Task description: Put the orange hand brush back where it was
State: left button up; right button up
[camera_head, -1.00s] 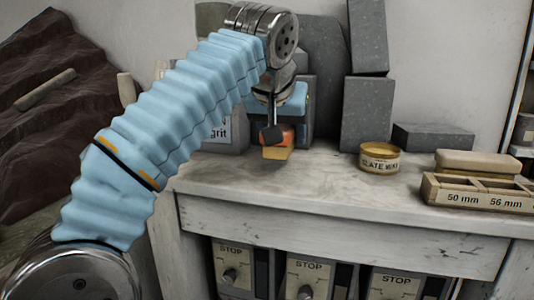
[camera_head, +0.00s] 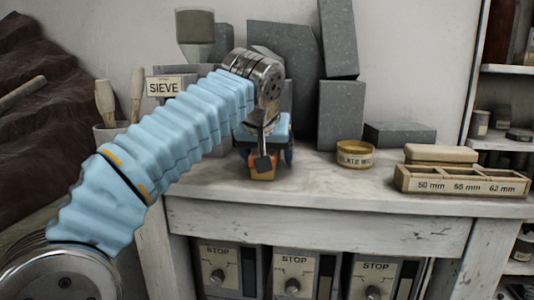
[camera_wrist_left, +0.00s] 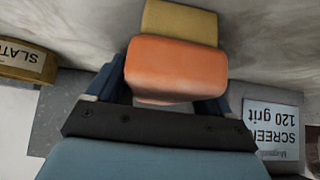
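The orange hand brush (camera_wrist_left: 176,68) is between the fingers of my left gripper (camera_wrist_left: 165,92), which is shut on it. Its yellow bristle end (camera_wrist_left: 180,20) points away from the wrist. In the head view the brush (camera_head: 262,172) shows small below the wrist, over the pale worktop (camera_head: 330,188), bristles down. I cannot tell whether the bristles touch the worktop. My left gripper (camera_head: 264,158) is partly hidden by its own wrist in the head view. My right gripper is not in view.
A yellow slate wax tin (camera_head: 354,160) stands right of the brush, with grey slabs (camera_head: 341,115) behind. A wooden size rack (camera_head: 460,183) is further right. A "SIEVE" label (camera_head: 164,87) and a "120 grit" label (camera_wrist_left: 272,125) show behind the arm. Worktop in front of the tin is clear.

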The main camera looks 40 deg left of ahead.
pick_arm(q)
jog(key=shift+r, duration=0.3)
jog(key=v, duration=1.1)
jog(key=shift+s+r, duration=0.2)
jog(key=shift+s, duration=0.15)
jog(key=shift+d, duration=0.15)
